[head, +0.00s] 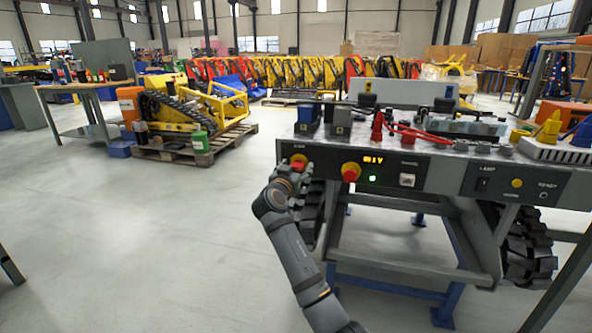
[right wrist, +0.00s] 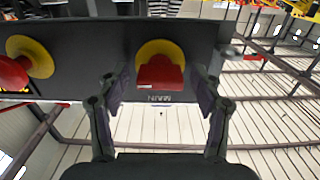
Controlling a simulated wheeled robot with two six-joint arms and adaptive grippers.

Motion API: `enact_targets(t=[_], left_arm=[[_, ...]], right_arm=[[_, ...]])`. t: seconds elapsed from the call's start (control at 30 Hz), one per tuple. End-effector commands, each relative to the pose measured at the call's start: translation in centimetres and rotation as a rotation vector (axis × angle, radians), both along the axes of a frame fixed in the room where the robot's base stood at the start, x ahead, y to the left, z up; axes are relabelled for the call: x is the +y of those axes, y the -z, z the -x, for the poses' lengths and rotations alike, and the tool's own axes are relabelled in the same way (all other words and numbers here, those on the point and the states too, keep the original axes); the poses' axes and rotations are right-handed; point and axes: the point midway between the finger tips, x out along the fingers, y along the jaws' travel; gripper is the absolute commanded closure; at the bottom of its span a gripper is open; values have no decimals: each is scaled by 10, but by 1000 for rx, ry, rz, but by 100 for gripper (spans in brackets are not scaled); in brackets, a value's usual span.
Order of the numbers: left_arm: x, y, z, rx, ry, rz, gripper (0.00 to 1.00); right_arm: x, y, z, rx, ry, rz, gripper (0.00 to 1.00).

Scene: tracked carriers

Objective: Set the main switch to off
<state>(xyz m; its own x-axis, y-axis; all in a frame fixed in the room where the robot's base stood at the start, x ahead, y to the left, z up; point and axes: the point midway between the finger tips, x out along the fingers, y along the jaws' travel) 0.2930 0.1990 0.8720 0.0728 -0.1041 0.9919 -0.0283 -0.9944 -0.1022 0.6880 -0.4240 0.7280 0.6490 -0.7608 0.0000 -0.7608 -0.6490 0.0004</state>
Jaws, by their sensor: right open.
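The main switch (head: 298,161) is a red handle on a round yellow plate, at the left end of the carrier's dark front panel. In the right wrist view the red handle (right wrist: 160,74) shows close up, with the label MAIN upside down beside it. My right gripper (right wrist: 161,84) is open, its two fingers apart on either side of the handle. I see a gap between each finger and the handle; contact is not visible. In the head view my right gripper (head: 296,172) partly covers the switch. My left gripper is not in view.
A red mushroom button (head: 350,173) on a yellow plate sits right of the switch and also shows in the right wrist view (right wrist: 14,72). Near it are a lit amber display (head: 373,160) and a lit green lamp (head: 373,178). Open floor (head: 180,250) lies to the left.

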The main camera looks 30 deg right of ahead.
Motion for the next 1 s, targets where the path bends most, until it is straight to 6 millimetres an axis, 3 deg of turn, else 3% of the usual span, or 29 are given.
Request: enact_targets(t=[0.23, 0.63, 1.0], left_arm=[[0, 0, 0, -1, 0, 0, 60], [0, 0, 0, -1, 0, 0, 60], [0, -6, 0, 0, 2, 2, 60]], right_arm=[[0, 0, -1, 1, -1, -1, 35], [0, 0, 0, 1, -1, -1, 88], [0, -1, -1, 33, 0, 26, 88]])
